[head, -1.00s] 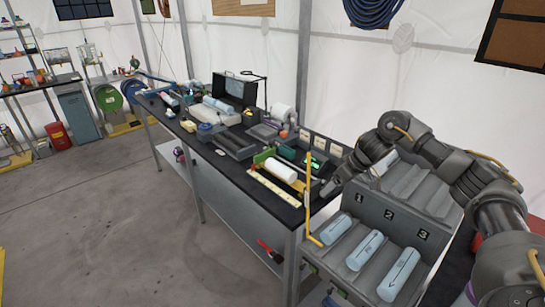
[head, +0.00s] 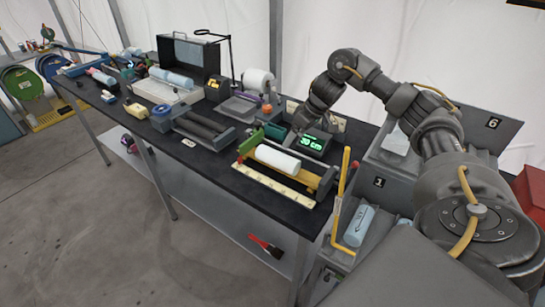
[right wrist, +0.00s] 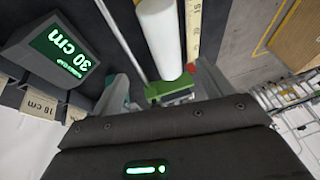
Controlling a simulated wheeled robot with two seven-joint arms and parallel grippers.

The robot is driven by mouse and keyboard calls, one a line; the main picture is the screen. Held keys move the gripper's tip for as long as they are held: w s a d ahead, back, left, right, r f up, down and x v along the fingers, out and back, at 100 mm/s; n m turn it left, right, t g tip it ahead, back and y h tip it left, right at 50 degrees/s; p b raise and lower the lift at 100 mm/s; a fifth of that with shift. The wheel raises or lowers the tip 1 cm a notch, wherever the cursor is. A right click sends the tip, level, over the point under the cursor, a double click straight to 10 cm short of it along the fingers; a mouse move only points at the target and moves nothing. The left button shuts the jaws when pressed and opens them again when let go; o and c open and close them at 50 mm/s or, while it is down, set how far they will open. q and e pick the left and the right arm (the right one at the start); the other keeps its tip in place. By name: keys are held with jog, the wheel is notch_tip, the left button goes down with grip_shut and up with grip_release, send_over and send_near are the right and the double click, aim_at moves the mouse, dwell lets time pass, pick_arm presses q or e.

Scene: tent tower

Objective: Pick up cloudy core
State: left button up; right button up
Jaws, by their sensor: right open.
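The cloudy core, a white opaque cylinder (head: 278,160), lies on its side on the measuring stand with a yellow ruler (head: 275,186) along its front. In the right wrist view the core (right wrist: 160,38) is beyond the gripper body, above a green end block (right wrist: 170,88). My right gripper (head: 300,123) is open and empty, just behind the core beside the green-lit display, apart from the core. Its fingertips are hard to make out. My left gripper is not in view.
The display (head: 311,143) reads 30 cm, close to my right gripper. A yellow upright bar (head: 343,195) and a numbered grey rack with a pale blue core (head: 358,225) stand at right. A roller tray (head: 203,128) lies left of the stand.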

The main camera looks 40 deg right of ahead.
aim_at(280, 153)
jog(key=x, duration=0.3)
jog(key=shift+w+a+f, duration=0.2)
jog(key=shift+a+f, duration=0.05)
jog(key=shift+f, duration=0.05)
jog(key=shift+x, duration=1.05)
jog(key=shift+a, duration=0.1)
jog(key=x, duration=0.1)
jog(key=p+x, duration=0.2)
jog(key=x, duration=0.1)
jog(key=shift+w+a+r, duration=0.15)
jog(key=shift+w+a, duration=0.1)
jog(key=shift+a, duration=0.05)
jog(key=shift+w+a+f, duration=0.1)
jog(key=shift+f, duration=0.4)
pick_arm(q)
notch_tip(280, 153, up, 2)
pick_arm(e)
jog(key=c, duration=1.4)
